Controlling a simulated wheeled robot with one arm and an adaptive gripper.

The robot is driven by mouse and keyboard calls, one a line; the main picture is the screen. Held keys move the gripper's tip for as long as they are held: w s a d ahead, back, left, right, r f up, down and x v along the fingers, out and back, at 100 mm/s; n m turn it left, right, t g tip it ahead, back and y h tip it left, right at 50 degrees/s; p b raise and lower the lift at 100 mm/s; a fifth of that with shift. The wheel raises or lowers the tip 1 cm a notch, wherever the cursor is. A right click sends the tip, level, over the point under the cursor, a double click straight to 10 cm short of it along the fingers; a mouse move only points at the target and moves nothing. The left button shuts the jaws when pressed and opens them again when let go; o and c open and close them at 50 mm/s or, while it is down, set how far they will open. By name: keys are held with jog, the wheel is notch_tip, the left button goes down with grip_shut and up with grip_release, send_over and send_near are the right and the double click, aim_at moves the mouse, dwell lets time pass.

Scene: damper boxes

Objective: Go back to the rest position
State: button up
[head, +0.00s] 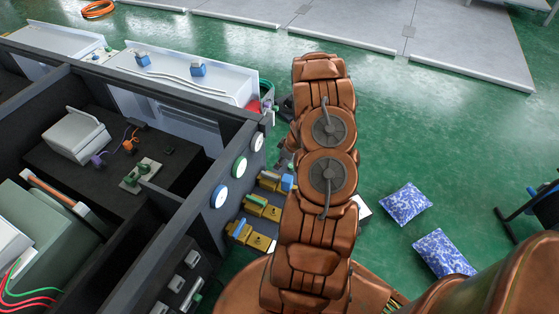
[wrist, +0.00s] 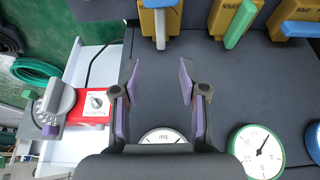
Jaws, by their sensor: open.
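My gripper (wrist: 158,78) shows in the wrist view with its two purple-padded fingers spread apart and nothing between them. It is over a dark grey panel (wrist: 215,85). A white gauge (wrist: 163,136) lies behind the gripper's base and is partly hidden. A green-rimmed gauge (wrist: 258,150) is to its right. Yellow valve blocks with a grey-blue handle (wrist: 160,22), a green handle (wrist: 240,24) and a blue handle (wrist: 300,29) line the top edge. In the head view my brown arm reaches forward beside the dark cabinet (head: 160,225), and the gripper is largely hidden there.
A red box with a knob (wrist: 96,103) sits on a white surface left of the gripper. In the head view, two blue-and-white bags (head: 405,204) (head: 443,253) lie on the green floor (head: 440,130) to the right. The floor between arm and bags is mostly clear.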

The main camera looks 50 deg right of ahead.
dwell(0.3)
jog(key=w+d+r+m+h, duration=0.1)
jog(key=w+d+r+h, duration=0.15)
jog(key=r, duration=0.35)
jog(key=w+d+r+h, duration=0.2)
jog(key=w+r, duration=0.1)
jog(key=r, duration=0.4)
jog(key=a+r+m+g+h, duration=0.15)
jog(key=a+r+h, duration=0.25)
jog(key=r, duration=1)
jog(key=s+a+r+m+g+y, duration=0.1)
jog(key=s+a+r, duration=0.3)
jog(key=s+a, duration=0.15)
jog(key=s+a+r+m+g, duration=0.1)
jog(key=s+a+r+m, duration=0.1)
jog(key=s+a+r, duration=0.35)
jog(key=s+a+r+n+g+y, duration=0.1)
jog(key=s+a+y, duration=0.1)
jog(key=s+a, duration=0.65)
jog(key=s+a+g+y, duration=0.15)
jog(key=s+a, duration=0.35)
jog(key=a, duration=0.6)
jog(key=s+a+r+n+g+y, duration=0.1)
jog(key=s+a+y, duration=0.2)
jog(key=s+a, duration=0.5)
notch_tip(320, 180, up, 20)
jog(key=w+a+t+p, duration=0.1)
jog(key=p, duration=1.8)
jog(key=shift+w+r+p, duration=0.15)
jog(key=shift+p, duration=0.2)
